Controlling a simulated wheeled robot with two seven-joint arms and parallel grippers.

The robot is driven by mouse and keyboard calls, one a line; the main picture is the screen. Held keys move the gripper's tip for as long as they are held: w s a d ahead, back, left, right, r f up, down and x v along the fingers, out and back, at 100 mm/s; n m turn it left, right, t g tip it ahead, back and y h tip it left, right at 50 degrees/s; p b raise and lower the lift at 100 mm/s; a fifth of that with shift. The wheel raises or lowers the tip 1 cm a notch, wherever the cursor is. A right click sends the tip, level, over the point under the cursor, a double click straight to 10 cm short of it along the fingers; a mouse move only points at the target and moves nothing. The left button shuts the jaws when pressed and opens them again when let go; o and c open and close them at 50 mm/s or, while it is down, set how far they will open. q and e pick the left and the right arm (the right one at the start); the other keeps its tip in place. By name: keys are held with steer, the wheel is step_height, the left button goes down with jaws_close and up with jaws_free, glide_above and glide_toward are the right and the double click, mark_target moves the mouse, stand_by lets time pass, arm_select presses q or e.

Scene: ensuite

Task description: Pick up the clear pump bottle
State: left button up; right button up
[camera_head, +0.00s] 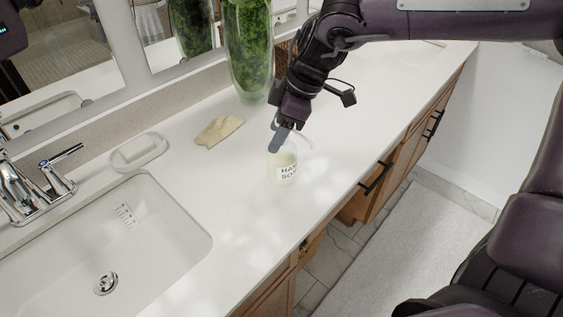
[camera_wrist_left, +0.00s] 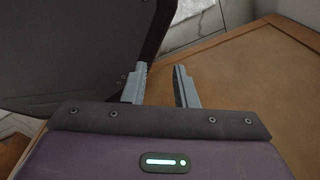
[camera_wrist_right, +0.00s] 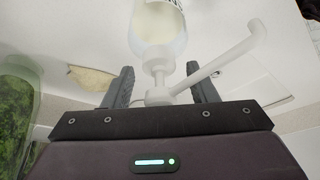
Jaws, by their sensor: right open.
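The clear pump bottle (camera_head: 283,167), with a "HAND SOAP" label and pale liquid, stands upright on the white counter. My right gripper (camera_head: 281,136) reaches down from above at the bottle's top and hides its pump in the head view. In the right wrist view the bottle (camera_wrist_right: 158,28) has its white pump head (camera_wrist_right: 160,90) between the two open fingers of the gripper (camera_wrist_right: 160,88), with the long spout extending to the right. Whether a finger touches the pump is unclear. My left gripper (camera_wrist_left: 160,85) is open and empty, away from the counter top, near a wooden surface.
A sink (camera_head: 160,225) with a chrome faucet (camera_head: 30,190) is at lower left. A tall glass vase of greenery (camera_head: 248,50) stands behind. The counter right of the bottle is clear.

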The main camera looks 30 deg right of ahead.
arm_select(q)
steer(key=shift+s+a, duration=0.2)
steer(key=shift+s, duration=0.15)
arm_select(e)
jaws_close()
